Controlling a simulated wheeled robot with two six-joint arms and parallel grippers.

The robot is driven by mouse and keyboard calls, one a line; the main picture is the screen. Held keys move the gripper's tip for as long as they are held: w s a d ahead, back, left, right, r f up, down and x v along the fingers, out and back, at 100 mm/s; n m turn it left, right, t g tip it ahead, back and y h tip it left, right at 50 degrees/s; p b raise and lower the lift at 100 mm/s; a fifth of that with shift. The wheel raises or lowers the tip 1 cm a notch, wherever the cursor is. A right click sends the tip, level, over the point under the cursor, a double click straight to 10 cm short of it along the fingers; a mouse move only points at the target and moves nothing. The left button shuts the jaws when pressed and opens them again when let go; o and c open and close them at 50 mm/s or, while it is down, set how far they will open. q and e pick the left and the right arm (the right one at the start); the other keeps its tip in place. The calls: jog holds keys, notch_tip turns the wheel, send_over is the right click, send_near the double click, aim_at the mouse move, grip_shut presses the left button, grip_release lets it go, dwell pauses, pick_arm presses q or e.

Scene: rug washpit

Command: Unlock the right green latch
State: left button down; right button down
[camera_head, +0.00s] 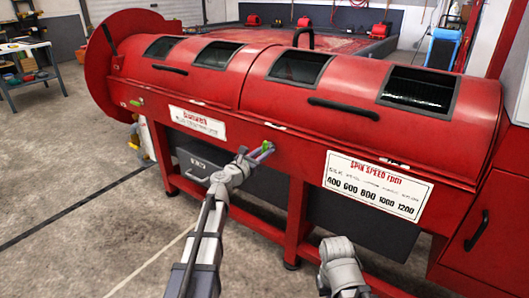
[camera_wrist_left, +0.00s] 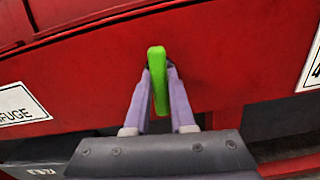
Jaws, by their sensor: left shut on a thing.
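The right green latch (camera_head: 266,146) is on the front face of the red centrifuge (camera_head: 225,95), just below the seam of its lids. In the left wrist view the latch (camera_wrist_left: 157,80) is a bright green, upright bar. My left gripper (camera_head: 262,152) is shut on it, with one purple finger (camera_wrist_left: 172,95) along each side. The left green latch (camera_head: 137,102) is near the left end of the machine, apart from my gripper. My right gripper is not visible; only a grey part of my right arm shows at the bottom.
Two closed lids with black handles (camera_head: 343,109) and windows cover the drum. A spin speed sign (camera_head: 377,184) is to the right of the latch, and another white label (camera_head: 197,121) to its left. A dark box (camera_head: 213,176) hangs below. Open concrete floor (camera_head: 90,215) lies to the left.

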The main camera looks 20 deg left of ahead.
pick_arm(q)
jog(key=shift+n, duration=0.6)
jog(key=c, duration=0.8)
grip_release()
jog(key=shift+o, duration=0.2)
jog(key=v, duration=0.8)
